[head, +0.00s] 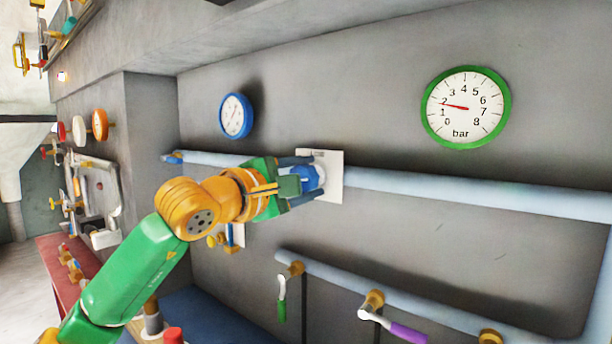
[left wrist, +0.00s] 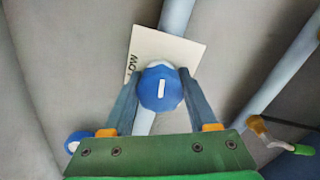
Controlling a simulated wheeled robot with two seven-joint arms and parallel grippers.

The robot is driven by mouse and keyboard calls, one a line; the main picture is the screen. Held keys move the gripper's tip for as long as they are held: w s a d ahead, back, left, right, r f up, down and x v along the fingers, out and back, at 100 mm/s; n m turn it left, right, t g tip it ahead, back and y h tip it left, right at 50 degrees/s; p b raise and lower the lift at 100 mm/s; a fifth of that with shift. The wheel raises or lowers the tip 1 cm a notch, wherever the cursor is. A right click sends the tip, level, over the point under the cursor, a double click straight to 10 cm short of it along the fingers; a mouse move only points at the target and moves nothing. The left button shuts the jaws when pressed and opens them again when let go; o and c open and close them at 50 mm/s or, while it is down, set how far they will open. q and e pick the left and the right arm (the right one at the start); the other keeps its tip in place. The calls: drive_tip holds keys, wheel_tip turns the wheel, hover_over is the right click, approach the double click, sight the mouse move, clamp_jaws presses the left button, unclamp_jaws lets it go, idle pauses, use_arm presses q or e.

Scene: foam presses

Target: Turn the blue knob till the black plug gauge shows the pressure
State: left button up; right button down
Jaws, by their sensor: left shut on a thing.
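The blue knob (head: 310,178) sits on a pipe in front of a white plate (head: 335,180) on the grey wall. My left gripper (head: 303,178) is shut on the knob, one finger on each side. In the left wrist view the knob (left wrist: 161,88) shows a white mark, close to upright in that picture, between the fingers (left wrist: 160,92). A green-rimmed gauge (head: 466,107) marked bar has its red needle near 2. A smaller blue-rimmed gauge (head: 235,116) is too small to read. No black gauge can be made out. My right gripper is out of view.
A pale pipe (head: 470,190) runs along the wall. A lower pipe (head: 335,283) carries a green-handled valve (head: 281,300) and a purple-handled one (head: 405,332). More wheels, including an orange one (head: 100,124), stand at the left. The wall between the gauges is clear.

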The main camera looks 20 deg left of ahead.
use_arm(q)
drive_tip(key=shift+r+m, duration=0.1)
drive_tip(key=shift+m, duration=0.4)
idle(0.3)
drive_tip(key=o, duration=1.2)
drive_tip(key=shift+o, duration=0.9)
drive_tip(key=shift+w, duration=0.15)
drive_tip(key=b+v, duration=0.3)
drive_tip(key=v, duration=0.4)
drive_tip(key=shift+b, duration=0.3)
